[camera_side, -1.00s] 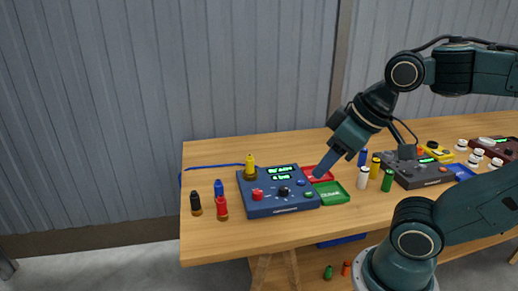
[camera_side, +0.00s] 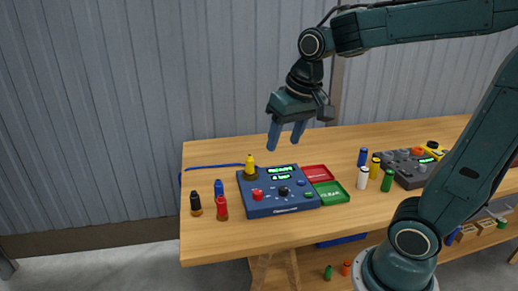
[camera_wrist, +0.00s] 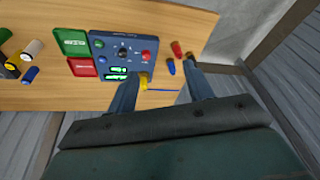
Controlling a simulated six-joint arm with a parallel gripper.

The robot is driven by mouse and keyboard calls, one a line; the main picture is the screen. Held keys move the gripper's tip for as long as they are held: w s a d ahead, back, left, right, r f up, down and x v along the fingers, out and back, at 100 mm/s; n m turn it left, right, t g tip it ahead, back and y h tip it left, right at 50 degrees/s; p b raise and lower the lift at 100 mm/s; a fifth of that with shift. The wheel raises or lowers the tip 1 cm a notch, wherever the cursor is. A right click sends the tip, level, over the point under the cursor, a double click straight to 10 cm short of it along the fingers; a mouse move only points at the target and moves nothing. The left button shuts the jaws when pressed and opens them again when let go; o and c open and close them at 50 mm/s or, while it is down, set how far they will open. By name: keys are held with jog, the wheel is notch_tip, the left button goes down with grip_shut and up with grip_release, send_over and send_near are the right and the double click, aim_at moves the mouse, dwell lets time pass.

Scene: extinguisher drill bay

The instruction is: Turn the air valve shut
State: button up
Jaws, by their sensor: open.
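A blue console (camera_side: 268,209) with green lit displays (camera_side: 281,173) stands near the left end of the table. A black knob (camera_side: 284,191) sits in its top face between coloured buttons; I cannot tell whether this knob is the air valve. A yellow bottle-like piece (camera_side: 250,168) stands upright at the console's back left corner. My gripper (camera_side: 286,138) is open and empty, well above the back of the console and touching nothing. In the wrist view, the console (camera_wrist: 105,38) and knob (camera_wrist: 123,52) show beyond the parted fingers (camera_wrist: 162,88). The yellow piece (camera_wrist: 143,80) shows between the fingers.
A red tray (camera_side: 317,173) and a green tray (camera_side: 331,193) lie right of the console. Small bottles (camera_side: 222,208) stand left of it, others (camera_side: 362,178) farther right. A grey console (camera_side: 405,167) is at the right. The table's back is clear except a blue cord (camera_side: 210,167).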

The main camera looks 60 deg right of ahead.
jog(key=w+d+f+m+g, duration=0.2)
jog(key=w+d+f+m, duration=0.25)
jog(key=w, duration=0.45)
jog(key=m+g, duration=0.2)
send_over(257, 192)
notch_tip(257, 192, down, 9)
jog(key=shift+w+a, duration=0.2)
jog(key=shift+s+d+f, duration=0.1)
jog(key=shift+s+f, duration=0.05)
jog(key=shift+f, duration=3.25)
jog(key=shift+s+d+f, duration=0.1)
jog(key=shift+f, duration=3.3)
jog(key=shift+c, duration=0.2)
jog(key=c, duration=0.9)
